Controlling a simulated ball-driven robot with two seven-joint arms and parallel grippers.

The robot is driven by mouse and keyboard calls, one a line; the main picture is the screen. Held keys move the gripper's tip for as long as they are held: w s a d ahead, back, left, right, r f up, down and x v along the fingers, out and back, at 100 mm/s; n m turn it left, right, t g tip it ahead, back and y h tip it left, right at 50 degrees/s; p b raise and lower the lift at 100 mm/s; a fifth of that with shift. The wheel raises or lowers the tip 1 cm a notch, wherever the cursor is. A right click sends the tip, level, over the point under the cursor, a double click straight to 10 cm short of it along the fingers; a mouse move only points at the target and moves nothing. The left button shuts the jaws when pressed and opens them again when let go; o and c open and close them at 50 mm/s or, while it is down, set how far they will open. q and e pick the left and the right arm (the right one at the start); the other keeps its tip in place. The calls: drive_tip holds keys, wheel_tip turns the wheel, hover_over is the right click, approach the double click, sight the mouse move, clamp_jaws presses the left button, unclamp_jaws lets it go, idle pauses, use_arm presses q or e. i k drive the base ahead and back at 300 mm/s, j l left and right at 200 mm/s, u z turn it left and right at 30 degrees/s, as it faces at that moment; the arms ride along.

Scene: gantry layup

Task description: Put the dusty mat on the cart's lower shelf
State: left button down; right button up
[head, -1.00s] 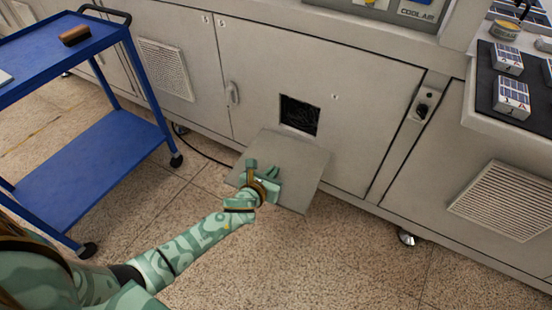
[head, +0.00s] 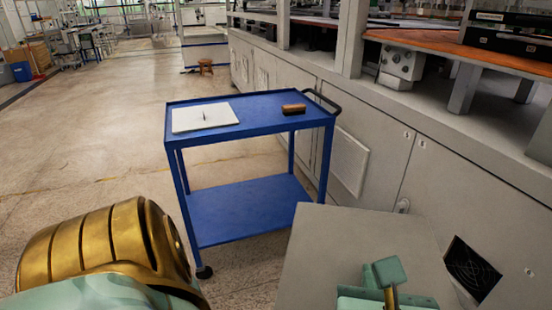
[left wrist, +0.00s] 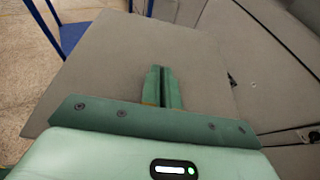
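The dusty mat (head: 345,250) is a flat, stiff-looking grey square sheet. It is raised in front of the cabinets in the head view and fills much of the left wrist view (left wrist: 110,65). My left gripper (head: 388,275) is at the mat's near part. In the left wrist view its fingers (left wrist: 162,88) are close together on the mat, which appears gripped. The blue cart stands beyond the mat, and its lower shelf (head: 250,208) is bare where visible. The mat's far left corner overlaps the shelf's right side in the picture. My right gripper is out of view.
The cart's top shelf (head: 262,107) holds a white pad (head: 205,117) and a brown brush-like block (head: 294,109). Grey cabinets (head: 450,180) with a dark square opening (head: 470,270) line the right. The floor left of the cart is open.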

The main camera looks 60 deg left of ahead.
sight(252, 207)
drive_tip(key=i+j+u, duration=0.15)
drive_tip(key=u, duration=0.2)
drive_tip(key=i+j+u, duration=0.15)
drive_tip(key=j+u, duration=0.25)
drive_tip(key=i+j+u, duration=0.1)
drive_tip(key=u, duration=0.25)
drive_tip(key=i, duration=0.05)
